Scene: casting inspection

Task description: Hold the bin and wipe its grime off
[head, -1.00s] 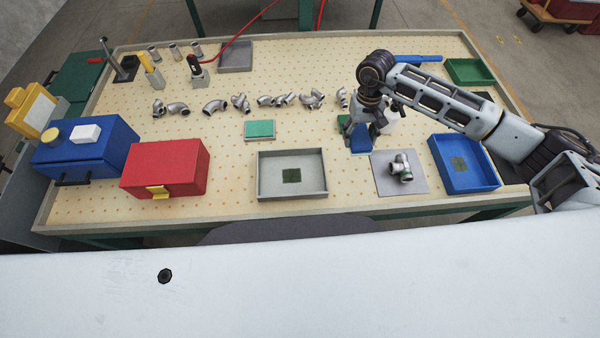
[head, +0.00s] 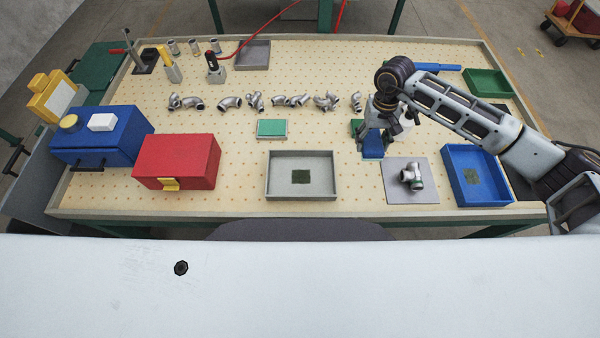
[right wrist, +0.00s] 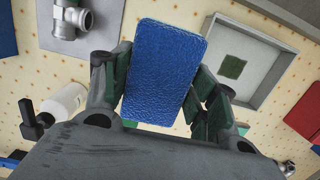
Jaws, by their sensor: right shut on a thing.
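A grey bin (head: 276,193) stands at the front middle of the table, with a dark green grime patch (head: 300,177) on its floor. The bin (right wrist: 282,40) and patch (right wrist: 232,67) also show in the right wrist view. A blue bin (head: 451,157) at the right has a similar patch (head: 472,176). My right gripper (head: 374,138) is shut on a blue wiping pad (head: 373,150), between the two bins. In the right wrist view the textured pad (right wrist: 165,70) sits between the fingers. Whether the pad touches the table is unclear. My left gripper is out of view.
A grey mat (head: 398,194) with a metal pipe fitting (head: 411,176) lies between the gripper and the blue bin. A green-topped block (head: 271,128) is behind the grey bin. Red (head: 177,160) and blue boxes (head: 100,140) stand left. Several fittings line the back.

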